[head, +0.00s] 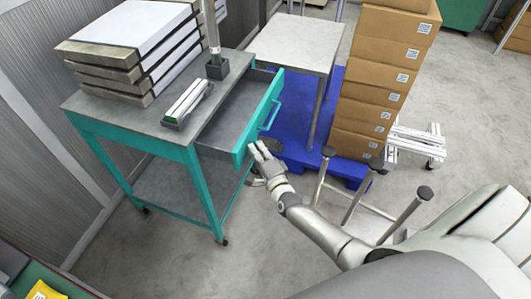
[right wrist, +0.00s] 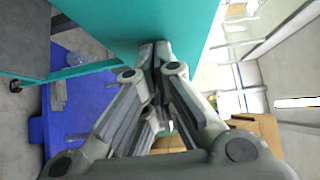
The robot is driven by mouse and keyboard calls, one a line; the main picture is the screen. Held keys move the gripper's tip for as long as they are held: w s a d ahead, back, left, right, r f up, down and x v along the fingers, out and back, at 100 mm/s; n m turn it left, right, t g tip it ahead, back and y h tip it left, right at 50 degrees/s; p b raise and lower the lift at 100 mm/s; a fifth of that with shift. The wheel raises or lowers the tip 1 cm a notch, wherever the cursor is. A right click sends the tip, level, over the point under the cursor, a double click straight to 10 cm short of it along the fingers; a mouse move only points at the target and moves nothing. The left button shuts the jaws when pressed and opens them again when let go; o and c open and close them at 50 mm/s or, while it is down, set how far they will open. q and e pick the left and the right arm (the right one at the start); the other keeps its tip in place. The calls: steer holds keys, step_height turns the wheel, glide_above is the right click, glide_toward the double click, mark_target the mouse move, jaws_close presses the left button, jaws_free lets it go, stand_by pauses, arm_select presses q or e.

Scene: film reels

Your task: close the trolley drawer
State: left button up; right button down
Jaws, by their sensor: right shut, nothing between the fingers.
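The teal trolley (head: 130,138) with a grey top stands at the left in the head view. Its drawer (head: 262,118) is pulled out toward the right, with a teal front and a bar handle (head: 271,117). The drawer looks empty inside. My right gripper (head: 258,149) is shut and empty at the near end of the drawer front, on its outer side. In the right wrist view the shut fingertips (right wrist: 155,48) are close to the teal drawer front (right wrist: 150,22); I cannot tell whether they touch it. My left gripper is not in view.
Stacked grey-white slabs (head: 135,45), a small rack (head: 188,103) and a post stand on the trolley top. A blue pallet (head: 290,140), a light table (head: 300,42), stacked cardboard boxes (head: 385,75) and a stool (head: 360,200) stand to the right.

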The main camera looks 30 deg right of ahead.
mark_target(217, 144)
steer(key=w+a+b, duration=0.1)
steer(key=w+a, duration=0.2)
steer(key=w+a+b, duration=0.2)
steer(key=w+a, duration=0.1)
steer(key=w, duration=0.1)
steer(key=w+a+b, duration=0.2)
steer(key=w+a, duration=0.1)
steer(key=shift+w+f, duration=0.1)
steer(key=shift+w, duration=0.1)
steer(key=shift+w+a+b, duration=0.4)
steer(key=shift+w, duration=0.05)
steer(key=shift+r, duration=0.3)
